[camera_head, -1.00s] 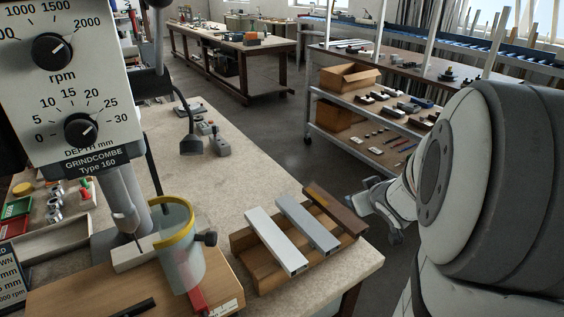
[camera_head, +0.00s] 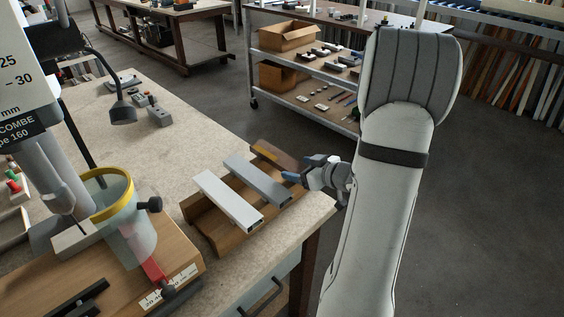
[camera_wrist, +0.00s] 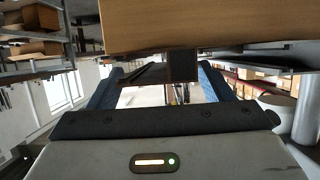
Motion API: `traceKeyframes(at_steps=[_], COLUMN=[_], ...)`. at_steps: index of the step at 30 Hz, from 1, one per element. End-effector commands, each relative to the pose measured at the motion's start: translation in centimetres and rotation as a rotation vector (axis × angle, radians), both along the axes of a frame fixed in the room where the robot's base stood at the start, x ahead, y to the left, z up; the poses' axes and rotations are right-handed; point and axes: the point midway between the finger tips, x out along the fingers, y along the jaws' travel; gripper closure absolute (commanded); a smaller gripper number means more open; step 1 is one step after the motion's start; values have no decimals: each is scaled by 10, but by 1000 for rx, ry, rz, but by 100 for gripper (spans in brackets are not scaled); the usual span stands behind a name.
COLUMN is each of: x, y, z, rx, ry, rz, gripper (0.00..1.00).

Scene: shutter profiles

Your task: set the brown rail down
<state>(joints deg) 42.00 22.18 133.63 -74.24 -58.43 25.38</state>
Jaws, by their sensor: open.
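The brown rail (camera_head: 276,155) lies at the right end of the wooden rack (camera_head: 197,209), beside the grey rail (camera_head: 257,180) and the white rail (camera_head: 227,201). Its near part is hidden behind my gripper (camera_head: 291,178) in the head view. My gripper is at the rack's right side with its blue fingers at the brown rail. In the wrist view my gripper (camera_wrist: 158,82) is open, its blue fingers apart on either side. The dark square end of the brown rail (camera_wrist: 183,66) shows between them, against the wood. Finger contact cannot be told.
The rack stands near the corner of the pale workbench (camera_head: 180,139). A drill press with a yellow-rimmed guard (camera_head: 112,200) is left of it. A shelf trolley (camera_head: 302,72) stands behind, with grey floor between.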

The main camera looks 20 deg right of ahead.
Motion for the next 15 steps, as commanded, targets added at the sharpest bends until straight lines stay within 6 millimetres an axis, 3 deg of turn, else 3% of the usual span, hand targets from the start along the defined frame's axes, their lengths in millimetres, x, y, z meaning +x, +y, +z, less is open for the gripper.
traceKeyframes(at_steps=[4,11,15], x=[13,15,15], y=[6,5,5], z=[-6,-6,-6], rx=[-1,-2,-2], ry=[0,-1,-1], rz=[1,-1,-1], gripper=[26,26,36])
